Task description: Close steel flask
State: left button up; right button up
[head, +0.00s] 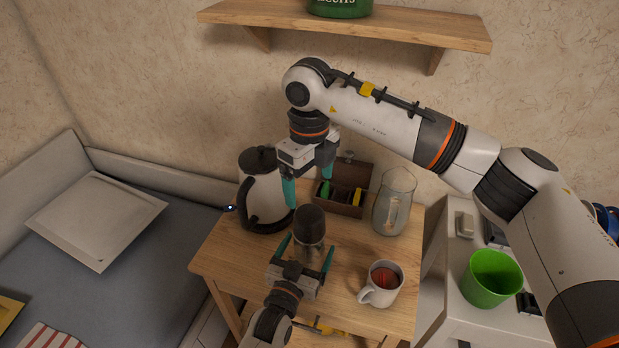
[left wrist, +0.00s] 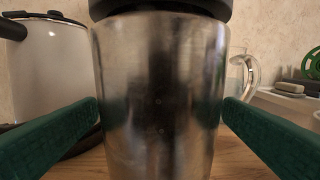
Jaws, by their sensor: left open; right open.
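The steel flask (head: 311,248) stands upright on the wooden table, with a black top (head: 310,222) on it. In the left wrist view its brushed steel body (left wrist: 160,90) fills the middle, under the black rim (left wrist: 160,5). I cannot tell whether the top is fully closed. My left gripper (head: 306,252) is open, with one teal finger on each side of the flask body. Its fingers (left wrist: 162,112) reach close to the steel on both sides. My right gripper (head: 308,192) is open and empty, pointing down above and behind the flask's top.
A white kettle (head: 264,192) stands left of the flask. A wooden box (head: 350,205) and a glass jug (head: 394,202) are behind, and a white mug (head: 381,285) is at the right front. A shelf (head: 345,22) hangs above; a green cup (head: 491,279) stands on the side table.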

pick_arm(q)
jog(key=v, duration=0.9)
pick_arm(e)
jog(key=shift+f, duration=0.15)
pick_arm(q)
jog(key=shift+w, duration=0.1)
